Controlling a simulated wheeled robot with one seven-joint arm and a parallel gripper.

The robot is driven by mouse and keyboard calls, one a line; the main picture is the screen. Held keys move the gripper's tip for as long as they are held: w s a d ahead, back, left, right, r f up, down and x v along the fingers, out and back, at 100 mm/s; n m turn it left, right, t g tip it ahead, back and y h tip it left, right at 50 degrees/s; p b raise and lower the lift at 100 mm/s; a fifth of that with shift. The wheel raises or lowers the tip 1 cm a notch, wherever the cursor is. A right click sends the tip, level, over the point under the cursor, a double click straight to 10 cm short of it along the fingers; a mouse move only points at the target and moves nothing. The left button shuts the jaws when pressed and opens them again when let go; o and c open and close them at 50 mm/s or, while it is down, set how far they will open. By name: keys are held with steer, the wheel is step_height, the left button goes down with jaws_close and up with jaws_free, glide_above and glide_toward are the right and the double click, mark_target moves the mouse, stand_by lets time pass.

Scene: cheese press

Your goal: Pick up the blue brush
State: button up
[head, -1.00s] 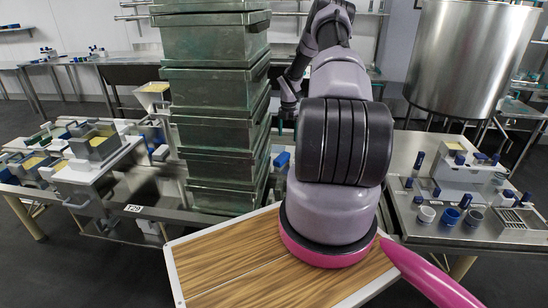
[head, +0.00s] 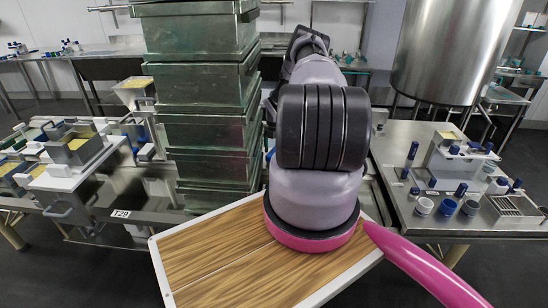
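Several small blue-handled tools stand and lie on the steel table (head: 398,140) at the right. One upright blue-handled tool (head: 412,151) is near its left side, and another blue piece (head: 460,190) is closer to the middle. I cannot tell at this size which of them is the blue brush. My arm rises in the middle of the head view and points away from the camera. My gripper is hidden behind my own arm links, so its fingers do not show.
Blue and white cups (head: 448,207) and a slotted metal box (head: 515,206) stand on the right table's front. A large steel vat (head: 445,55) is behind it. A tall stack of green metal bins (head: 208,130) stands left of my arm. Moulds (head: 75,150) crowd the left table.

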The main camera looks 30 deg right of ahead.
steer(key=shift+f, duration=0.75)
jaws_close()
step_height(320, 180, up, 10)
steer(key=shift+r, duration=0.1)
steer(key=c, duration=0.8)
jaws_free()
steer(key=c, duration=0.5)
steer(key=shift+d, duration=0.1)
